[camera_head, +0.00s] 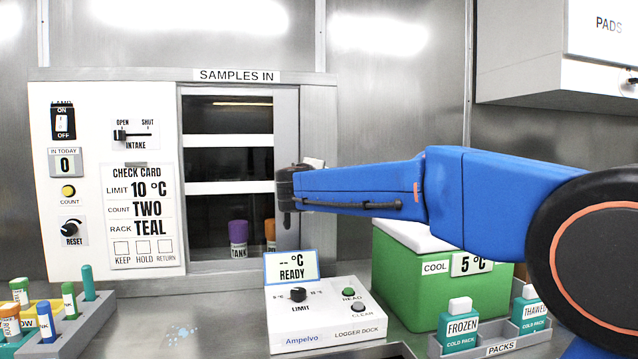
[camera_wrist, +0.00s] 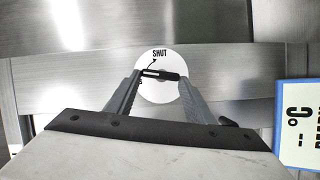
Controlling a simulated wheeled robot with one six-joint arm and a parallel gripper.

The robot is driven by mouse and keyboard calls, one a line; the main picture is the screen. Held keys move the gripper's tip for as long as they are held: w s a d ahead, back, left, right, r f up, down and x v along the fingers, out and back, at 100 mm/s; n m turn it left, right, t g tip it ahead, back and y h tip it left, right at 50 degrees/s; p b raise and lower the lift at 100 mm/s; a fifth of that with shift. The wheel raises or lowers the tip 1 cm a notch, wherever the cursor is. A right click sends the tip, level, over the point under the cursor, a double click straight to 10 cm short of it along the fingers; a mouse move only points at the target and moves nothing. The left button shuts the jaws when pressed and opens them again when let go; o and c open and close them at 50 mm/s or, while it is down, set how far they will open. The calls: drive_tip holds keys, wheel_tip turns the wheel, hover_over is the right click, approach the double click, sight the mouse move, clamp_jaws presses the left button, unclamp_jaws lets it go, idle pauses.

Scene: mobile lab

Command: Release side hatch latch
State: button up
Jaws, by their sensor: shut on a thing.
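The hatch latch is a dark bar (camera_wrist: 160,74) on a round white plate (camera_wrist: 162,92) in the wrist view. The plate carries the word SHUT and a curved arrow. My gripper (camera_wrist: 160,78) has its two fingers on either side of the bar and is shut on it. In the head view my gripper (camera_head: 287,193) is at the right frame of the SAMPLES IN hatch (camera_head: 318,125), and the latch is hidden behind it. Through the hatch's window a purple tube (camera_head: 238,236) and part of an orange tube (camera_head: 270,232) show.
A logger dock (camera_head: 325,325) with a raised display (camera_head: 291,266) stands below my gripper. A green cool box (camera_head: 440,290) and a cold pack tray (camera_head: 500,342) are at right. Tube racks (camera_head: 100,306) are at left. A wall cabinet (camera_head: 545,80) hangs upper right.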

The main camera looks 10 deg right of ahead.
drive_tip(key=shift+f+n+t+h, duration=0.25)
drive_tip(key=shift+n+t+h, duration=0.05)
drive_tip(key=shift+n, duration=0.7)
drive_tip(key=o, duration=1.1)
drive_tip(key=shift+c, duration=0.2)
drive_tip(key=shift+s+a, duration=0.1)
drive_tip(key=shift+s, duration=0.05)
drive_tip(key=v, duration=1.7)
